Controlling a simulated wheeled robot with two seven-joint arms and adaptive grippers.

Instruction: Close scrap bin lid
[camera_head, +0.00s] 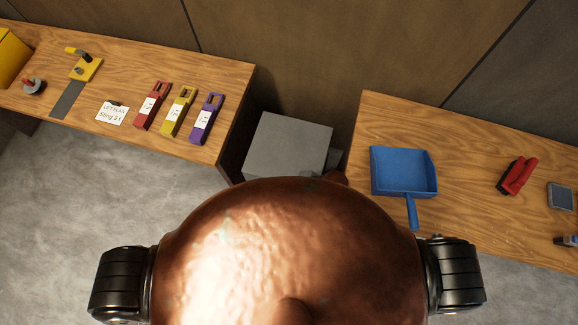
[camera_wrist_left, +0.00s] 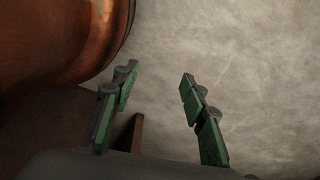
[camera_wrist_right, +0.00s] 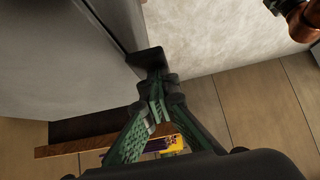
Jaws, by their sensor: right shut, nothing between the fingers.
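The scrap bin (camera_head: 288,145) is a grey box between the two wooden tables in the head view. Its flat grey top looks level and shut, but my copper body hides its front. In the right wrist view a large grey panel (camera_wrist_right: 60,50), apparently part of the bin, fills the left side. A dark block (camera_wrist_right: 148,60) sits at the panel's edge. My right gripper (camera_wrist_right: 157,90) is shut and empty, its fingertips close to that block; contact is unclear. My left gripper (camera_wrist_left: 158,80) is open and empty above bare floor. Neither gripper shows in the head view.
The left table (camera_head: 215,75) holds red, yellow and purple tagged items, a white card (camera_head: 112,112) and a yellow tool. The right table (camera_head: 470,150) holds a blue dustpan (camera_head: 400,172) and a red tool (camera_head: 516,176). The table edges stand close beside the bin.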

